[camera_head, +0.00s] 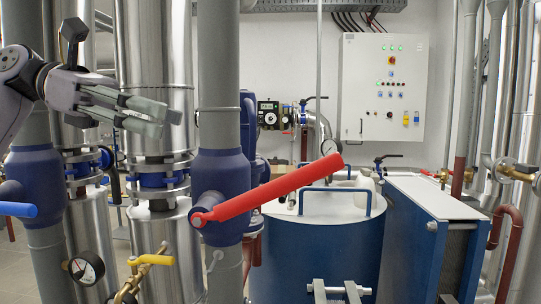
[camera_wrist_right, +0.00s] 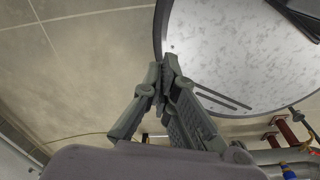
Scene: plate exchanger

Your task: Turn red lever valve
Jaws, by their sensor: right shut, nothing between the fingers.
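The red lever (camera_head: 275,189) is a long straight handle on a blue valve body (camera_head: 221,178) around a vertical grey pipe. It slants up to the right from its pivot, its free end over the blue tank. My left gripper (camera_head: 163,119) is up and left of it, in front of a silver pipe, apart from the lever. Its fingers point right and show nearly edge-on, so their gap is unclear. My right gripper (camera_wrist_right: 168,70) shows in the right wrist view with its fingertips together and nothing between them. The red lever is not in that view.
A blue lever (camera_head: 18,209) and a yellow-handled valve (camera_head: 151,260) with a gauge (camera_head: 86,268) are at the lower left. A blue tank (camera_head: 325,262) stands behind the red lever. A control cabinet (camera_head: 362,85) hangs on the back wall.

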